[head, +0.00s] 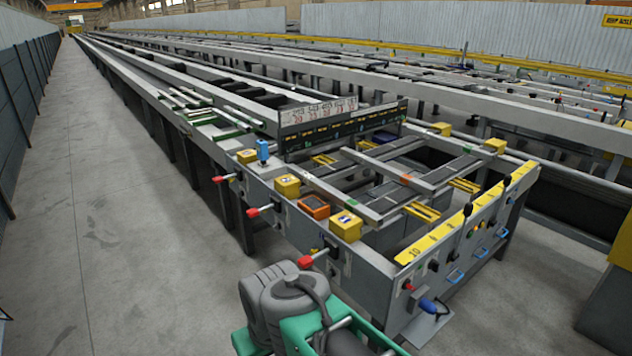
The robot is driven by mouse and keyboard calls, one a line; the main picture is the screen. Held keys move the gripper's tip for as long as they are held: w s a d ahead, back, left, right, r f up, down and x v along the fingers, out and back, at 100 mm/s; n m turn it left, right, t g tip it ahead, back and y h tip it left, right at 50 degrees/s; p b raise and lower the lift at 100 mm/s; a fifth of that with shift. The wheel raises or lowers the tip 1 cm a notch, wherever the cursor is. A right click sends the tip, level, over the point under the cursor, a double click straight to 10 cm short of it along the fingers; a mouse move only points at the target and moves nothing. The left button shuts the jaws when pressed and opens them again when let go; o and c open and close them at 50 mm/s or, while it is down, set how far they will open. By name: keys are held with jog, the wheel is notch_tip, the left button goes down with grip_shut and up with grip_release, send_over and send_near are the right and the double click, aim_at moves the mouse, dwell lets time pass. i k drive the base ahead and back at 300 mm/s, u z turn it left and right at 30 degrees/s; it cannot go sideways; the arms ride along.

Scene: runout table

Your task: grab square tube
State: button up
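Several short pale bars or tubes (243,117) lie on the left part of the long runout table (370,262), with dark green strips among them. They are small and far off, so I cannot tell which of them is the square tube. Grey and green parts of my own arm show at the bottom middle, close to the table's near left corner. I cannot make out my gripper's fingers. Nothing in view is visibly held.
Yellow boxes (345,227), an orange box (314,207), a blue fitting (263,151) and red-tipped handles (258,210) stand out along the table's left edge. A yellow numbered strip (462,222) with knobs tops the near end. The concrete floor (110,230) at left is clear.

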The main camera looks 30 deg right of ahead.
aim_at(374, 219)
jog(key=z, duration=0.35)
jog(key=i, duration=2.3)
jog(key=z, duration=0.5)
jog(key=i, duration=0.5)
jog(key=z, duration=0.2)
